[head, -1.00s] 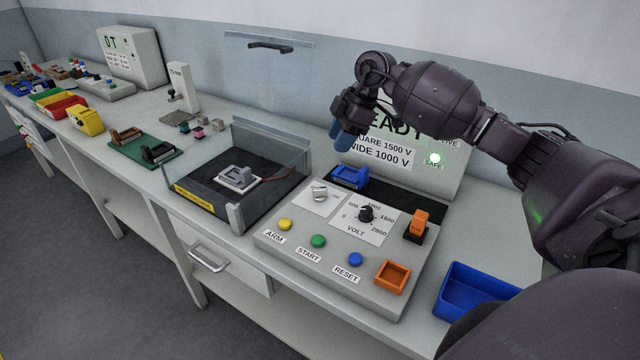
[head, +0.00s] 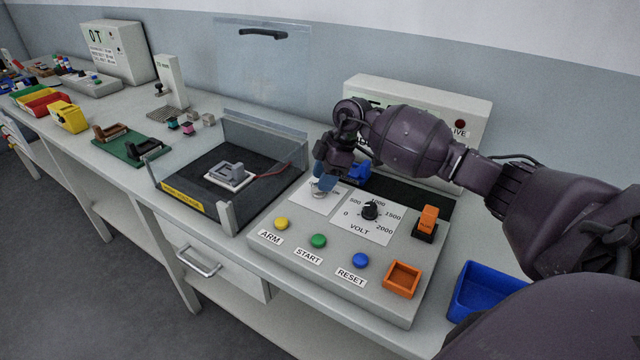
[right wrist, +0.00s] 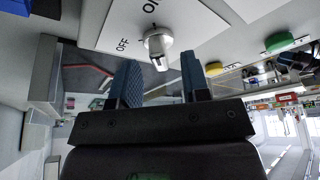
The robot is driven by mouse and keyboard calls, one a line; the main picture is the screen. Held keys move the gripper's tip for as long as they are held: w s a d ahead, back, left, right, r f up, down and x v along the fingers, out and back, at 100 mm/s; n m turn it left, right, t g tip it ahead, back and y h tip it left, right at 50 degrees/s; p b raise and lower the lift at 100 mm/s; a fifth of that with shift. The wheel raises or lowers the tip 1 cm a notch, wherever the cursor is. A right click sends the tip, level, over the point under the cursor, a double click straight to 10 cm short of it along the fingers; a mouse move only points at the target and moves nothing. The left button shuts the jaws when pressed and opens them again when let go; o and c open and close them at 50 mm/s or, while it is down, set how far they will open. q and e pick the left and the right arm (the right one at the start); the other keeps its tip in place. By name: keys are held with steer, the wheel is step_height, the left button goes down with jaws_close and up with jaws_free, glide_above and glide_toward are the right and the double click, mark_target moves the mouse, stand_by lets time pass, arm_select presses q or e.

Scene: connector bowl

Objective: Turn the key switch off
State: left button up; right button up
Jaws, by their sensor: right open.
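The key switch (right wrist: 158,42) is a silver knob on a white plate marked OFF and ON, seen at the top of the right wrist view. In the head view its white plate (head: 314,204) lies at the back left of the grey control panel, and the knob is mostly hidden by my right gripper. My right gripper (head: 322,186) is over the switch with blue fingertips. In the right wrist view its two fingers (right wrist: 158,84) are apart, with nothing between them and the knob just beyond the tips. My left gripper is out of view.
The panel holds a VOLT dial (head: 370,210), yellow (head: 281,224), green (head: 318,241) and blue (head: 360,260) buttons and an orange switch (head: 427,220). A clear-walled test fixture (head: 229,218) stands left; a blue bin (head: 480,290) right.

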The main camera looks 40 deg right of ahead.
steer(key=shift+x, duration=1)
jaws_close()
